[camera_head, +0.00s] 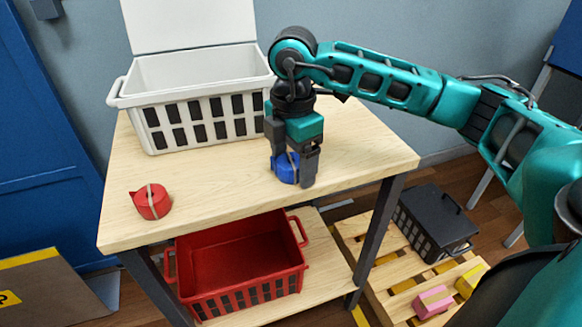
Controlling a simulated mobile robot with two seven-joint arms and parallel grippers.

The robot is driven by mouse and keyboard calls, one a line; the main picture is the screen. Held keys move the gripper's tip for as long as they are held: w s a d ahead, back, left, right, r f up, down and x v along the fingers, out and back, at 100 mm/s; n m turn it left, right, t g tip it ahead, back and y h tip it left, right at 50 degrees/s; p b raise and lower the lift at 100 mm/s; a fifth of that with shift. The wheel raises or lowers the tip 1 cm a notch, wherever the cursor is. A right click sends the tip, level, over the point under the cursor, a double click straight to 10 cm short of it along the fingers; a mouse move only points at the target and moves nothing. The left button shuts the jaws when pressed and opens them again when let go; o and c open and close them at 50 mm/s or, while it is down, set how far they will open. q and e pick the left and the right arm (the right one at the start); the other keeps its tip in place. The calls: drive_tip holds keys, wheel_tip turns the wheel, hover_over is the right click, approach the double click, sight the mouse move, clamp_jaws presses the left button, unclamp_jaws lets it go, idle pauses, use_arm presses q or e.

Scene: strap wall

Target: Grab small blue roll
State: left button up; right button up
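The small blue roll (285,168) stands on the wooden table top, right of the middle. My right gripper (294,172) points down over it, with its fingers on either side of the roll. One dark finger partly covers the roll's right side. I cannot tell whether the fingers press on it. My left gripper is not in view.
A red roll (152,202) with a light band is on the left of the table (222,196). A white open crate (197,92) stands at the back left. A red crate (237,285) is on the lower shelf. A black crate (437,222), a pink block (432,301) and a yellow block (469,281) are on a pallet at right.

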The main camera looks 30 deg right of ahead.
drive_tip(key=c, duration=1)
drive_tip(key=shift+o, duration=0.2)
drive_tip(key=shift+r, duration=0.15)
